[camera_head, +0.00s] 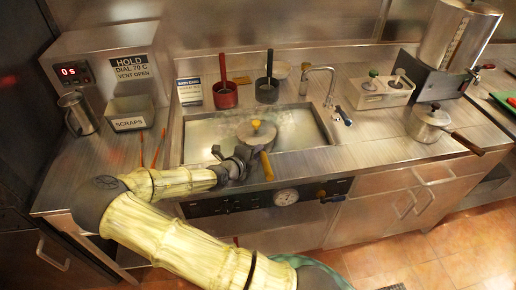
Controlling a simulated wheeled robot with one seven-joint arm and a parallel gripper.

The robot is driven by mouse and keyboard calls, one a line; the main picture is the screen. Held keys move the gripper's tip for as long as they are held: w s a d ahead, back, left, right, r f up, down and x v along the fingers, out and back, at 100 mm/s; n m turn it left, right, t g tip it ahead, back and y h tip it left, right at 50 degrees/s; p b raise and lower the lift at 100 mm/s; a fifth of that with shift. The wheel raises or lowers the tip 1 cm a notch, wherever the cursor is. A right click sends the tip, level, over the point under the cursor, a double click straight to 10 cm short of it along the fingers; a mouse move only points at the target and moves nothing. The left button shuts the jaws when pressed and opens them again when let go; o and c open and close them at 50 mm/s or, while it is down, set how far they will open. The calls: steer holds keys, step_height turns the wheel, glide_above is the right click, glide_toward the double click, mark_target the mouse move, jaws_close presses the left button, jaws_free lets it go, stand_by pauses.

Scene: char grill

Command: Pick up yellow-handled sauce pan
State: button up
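The yellow-handled sauce pan (246,133) sits at the steaming sink-like basin (196,133), with a grey lid and a yellow knob. Its yellow handle (267,167) points toward the front edge of the counter. My gripper (252,158) is at the handle, just left of it and in front of the pan. The fingers are dark and small here, and partly overlap the pan. I cannot tell whether they are open or closed around the handle.
A red pot (225,97) and a dark pot (267,92) stand behind the basin. A lidded pan (428,124) stands at right. A metal jug (77,113) and a scraps bin (128,115) are at left. Dials and a gauge (285,197) line the front panel.

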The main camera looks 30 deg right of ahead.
steer(key=shift+w+d+f, duration=0.2)
steer(key=shift+w+d, duration=0.05)
steer(key=shift+d, duration=0.25)
jaws_close()
steer(key=shift+r, duration=0.1)
stand_by(1.2)
steer(key=shift+w+r, duration=0.1)
